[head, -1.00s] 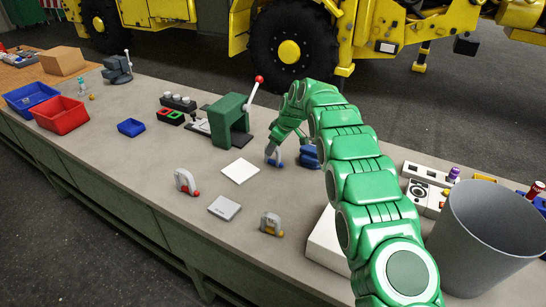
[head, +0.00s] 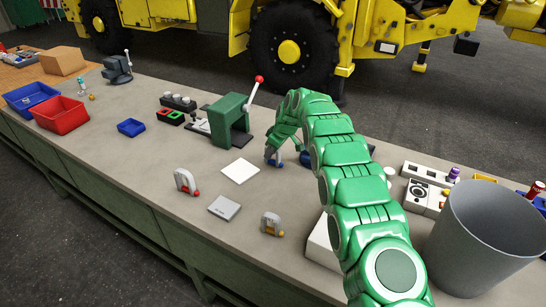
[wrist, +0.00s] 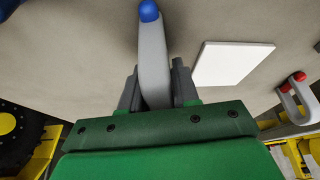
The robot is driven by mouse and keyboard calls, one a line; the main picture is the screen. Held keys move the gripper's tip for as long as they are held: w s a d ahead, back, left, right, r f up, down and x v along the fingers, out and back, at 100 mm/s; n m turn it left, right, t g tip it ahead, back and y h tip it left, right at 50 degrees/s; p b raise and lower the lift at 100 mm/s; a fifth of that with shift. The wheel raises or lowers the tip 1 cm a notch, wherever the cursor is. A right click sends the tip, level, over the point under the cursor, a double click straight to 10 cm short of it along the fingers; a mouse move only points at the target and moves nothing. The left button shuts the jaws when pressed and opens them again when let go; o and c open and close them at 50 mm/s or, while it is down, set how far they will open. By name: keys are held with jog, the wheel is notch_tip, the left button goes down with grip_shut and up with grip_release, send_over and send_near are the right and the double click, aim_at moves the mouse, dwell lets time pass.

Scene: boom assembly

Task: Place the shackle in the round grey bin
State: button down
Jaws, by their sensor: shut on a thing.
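My gripper (head: 273,154) is low over the bench, shut on a grey shackle with a blue pin (wrist: 152,55). In the wrist view the shackle stands between the two fingers, its blue end pointing away from the palm. In the head view the shackle is mostly hidden by the gripper, with a little blue showing near the bench top; I cannot tell whether it touches the bench. The round grey bin (head: 475,252) stands at the right end of the bench, right of my arm. Its inside bottom is hidden.
A shackle with a red pin (head: 185,182) and one with yellow (head: 271,223) stand on the bench (head: 130,185). A white plate (head: 240,171), a grey plate (head: 224,208) and a green press (head: 228,122) are nearby. A control panel (head: 426,193) stands behind the bin.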

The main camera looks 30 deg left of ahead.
jog(key=shift+r, duration=0.1)
jog(key=shift+r, duration=1.6)
jog(key=shift+s+d+r, duration=0.4)
jog(key=shift+s+r, duration=0.1)
jog(key=shift+r, duration=0.15)
jog(key=s+d+r, duration=0.8)
jog(key=s, duration=0.2)
jog(key=shift+r, duration=0.2)
